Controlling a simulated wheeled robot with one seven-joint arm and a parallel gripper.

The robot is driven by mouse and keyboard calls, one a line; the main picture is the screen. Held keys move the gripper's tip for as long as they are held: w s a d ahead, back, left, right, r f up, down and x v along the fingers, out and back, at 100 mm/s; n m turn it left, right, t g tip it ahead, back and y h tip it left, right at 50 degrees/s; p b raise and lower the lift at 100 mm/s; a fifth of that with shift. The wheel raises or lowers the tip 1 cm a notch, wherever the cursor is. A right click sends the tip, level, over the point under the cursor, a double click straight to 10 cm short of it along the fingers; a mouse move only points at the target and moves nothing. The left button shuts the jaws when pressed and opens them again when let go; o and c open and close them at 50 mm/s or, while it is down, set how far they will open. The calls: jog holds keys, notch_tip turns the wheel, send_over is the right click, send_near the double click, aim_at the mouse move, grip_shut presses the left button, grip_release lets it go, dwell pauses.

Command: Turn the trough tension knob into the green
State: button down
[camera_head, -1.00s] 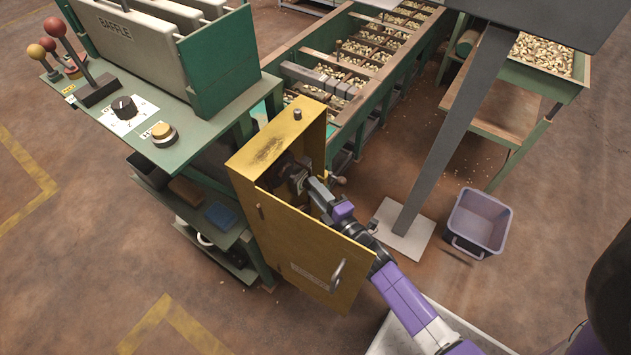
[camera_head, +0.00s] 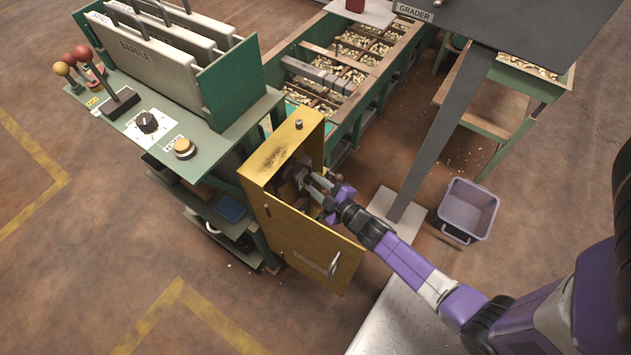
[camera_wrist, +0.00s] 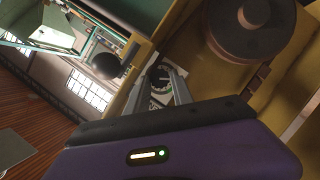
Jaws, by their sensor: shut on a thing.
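A yellow cabinet (camera_head: 268,160) with its door (camera_head: 300,252) swung open stands at the end of the trough (camera_head: 352,105). My gripper (camera_head: 308,182) reaches into its open front from the right. In the wrist view, a small dark round knob (camera_wrist: 158,77) with pale marks around it sits between the fingertips (camera_wrist: 160,88). My gripper is shut on this knob. The fingers and the cabinet's shadow hide part of it, and I cannot make out a green zone or where the knob points. A large dark round part (camera_wrist: 246,28) is beside it in the wrist view.
The green bench (camera_head: 190,125) at left holds a black dial (camera_head: 147,122), an orange button (camera_head: 184,148), levers and baffle panels. A grey post (camera_head: 440,140) and purple bin (camera_head: 468,210) stand right of my arm. The open door hangs close below my arm.

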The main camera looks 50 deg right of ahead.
dwell(0.4)
jog(key=c, duration=1.4)
grip_release()
jog(key=shift+s, duration=0.1)
jog(key=shift+p+v, duration=0.35)
jog(key=shift+v, duration=3.5)
